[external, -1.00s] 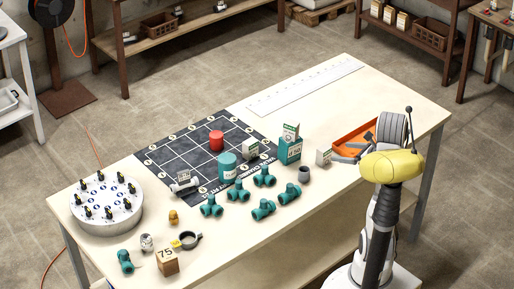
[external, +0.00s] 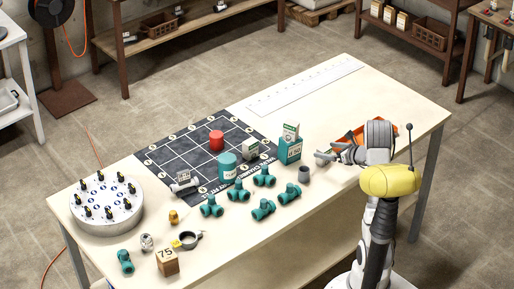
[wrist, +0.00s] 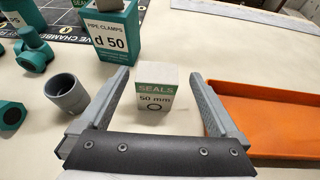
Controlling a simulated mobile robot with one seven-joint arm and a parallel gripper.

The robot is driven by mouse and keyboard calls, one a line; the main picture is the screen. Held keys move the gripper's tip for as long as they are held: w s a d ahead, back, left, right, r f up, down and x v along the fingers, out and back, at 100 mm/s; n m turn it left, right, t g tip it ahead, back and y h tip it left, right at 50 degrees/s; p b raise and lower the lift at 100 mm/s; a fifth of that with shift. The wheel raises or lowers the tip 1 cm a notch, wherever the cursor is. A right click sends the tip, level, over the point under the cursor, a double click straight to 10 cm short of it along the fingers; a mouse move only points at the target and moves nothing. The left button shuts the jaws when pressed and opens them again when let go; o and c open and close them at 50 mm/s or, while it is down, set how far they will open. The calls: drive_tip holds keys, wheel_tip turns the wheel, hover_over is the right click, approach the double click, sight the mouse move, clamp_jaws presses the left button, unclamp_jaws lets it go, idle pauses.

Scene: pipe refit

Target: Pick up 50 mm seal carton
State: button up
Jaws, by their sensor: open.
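The 50 mm seal carton (wrist: 154,92) is a small white box with a green "SEALS" band, upright on the table in the wrist view. My gripper (wrist: 160,84) is open, with one finger on each side of the carton and visible gaps to both. The carton does not appear to touch either finger. In the external view my gripper (external: 326,157) is low over the table near the orange tray, and it hides the carton there.
A grey pipe fitting (wrist: 66,94) stands left of my left finger. The teal "d 50" pipe clamps box (wrist: 112,30) stands behind it. An orange tray (wrist: 262,118) lies close to my right finger. Several teal fittings (external: 263,209) lie further left on the table.

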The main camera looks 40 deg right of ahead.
sight(318, 149)
drive_tip(key=b+x, duration=0.1)
drive_tip(key=x, duration=0.4)
drive_tip(key=shift+a, duration=0.15)
drive_tip(key=c, duration=1.4)
drive_tip(key=shift+c, duration=0.3)
drive_tip(key=shift+r, duration=0.2)
